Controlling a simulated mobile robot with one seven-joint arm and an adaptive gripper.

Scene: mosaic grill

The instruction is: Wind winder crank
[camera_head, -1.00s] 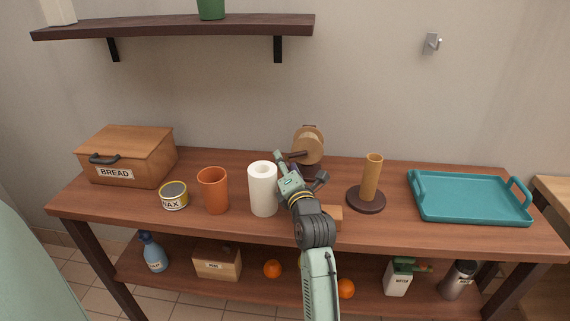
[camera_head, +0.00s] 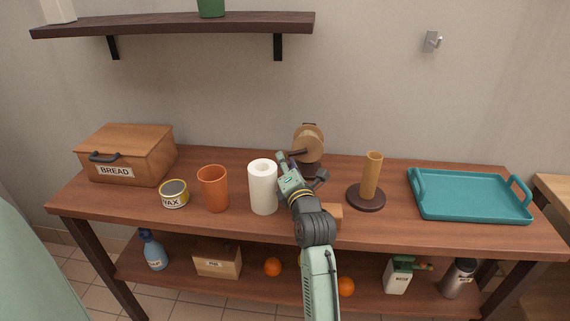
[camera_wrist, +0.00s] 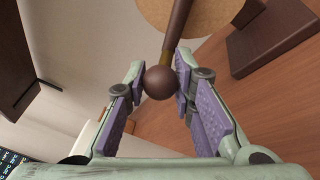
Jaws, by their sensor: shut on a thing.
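The winder (camera_head: 308,145) stands at the back middle of the table, with a round tan drum and a dark base partly hidden behind my arm. Its crank ends in a dark brown ball knob (camera_wrist: 160,82), which shows in the wrist view. A brown crank arm (camera_wrist: 176,32) runs from the knob up towards the tan disc (camera_wrist: 196,14). My gripper (camera_wrist: 157,84) is shut on the knob, with its purple-padded fingers on either side. In the head view my gripper (camera_head: 283,162) is at the left front of the drum.
A white roll (camera_head: 263,188) stands close left of my gripper, with an orange cup (camera_head: 214,190) and wax tin (camera_head: 174,194) farther left. A bread box (camera_head: 128,154) is at the far left. A brown upright holder (camera_head: 371,178) and teal tray (camera_head: 470,196) are to the right.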

